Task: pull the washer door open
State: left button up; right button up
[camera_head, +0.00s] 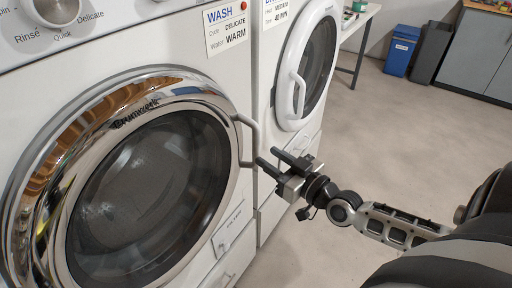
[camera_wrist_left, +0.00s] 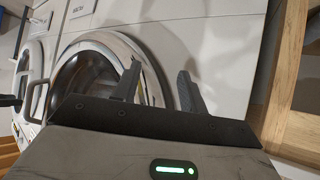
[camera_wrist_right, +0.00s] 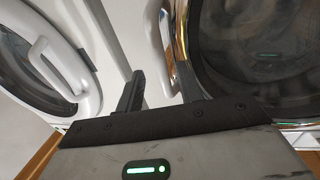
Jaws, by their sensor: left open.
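The washer door (camera_head: 150,185) is a round dark window in a chrome ring, and it looks shut against the white front. Its grey bar handle (camera_head: 252,135) is on the ring's right side. My right gripper (camera_head: 268,163) is open, its two fingers pointing left at the handle's lower end; I cannot tell whether they touch it. In the right wrist view the fingers (camera_wrist_right: 160,90) are apart beside the chrome ring. My left gripper (camera_wrist_left: 158,85) is open and empty, facing the washer front. It is outside the head view. The door (camera_wrist_left: 88,78) and handle (camera_wrist_left: 38,100) also show there.
A second white machine (camera_head: 262,100) with a round door (camera_head: 318,62) stands right of the washer. A table (camera_head: 358,22), a blue bin (camera_head: 400,50) and a grey cabinet (camera_head: 475,50) are at the back. The floor (camera_head: 400,130) between is clear. Wooden framing (camera_wrist_left: 285,80) stands near my left gripper.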

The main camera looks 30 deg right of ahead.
aim_at(259, 151)
jog(key=w, duration=0.2)
jog(key=w+a, duration=0.1)
jog(key=w, duration=0.2)
jog(key=shift+w, duration=0.3)
jog(key=shift+c, duration=0.4)
jog(key=shift+s, duration=0.1)
grip_shut()
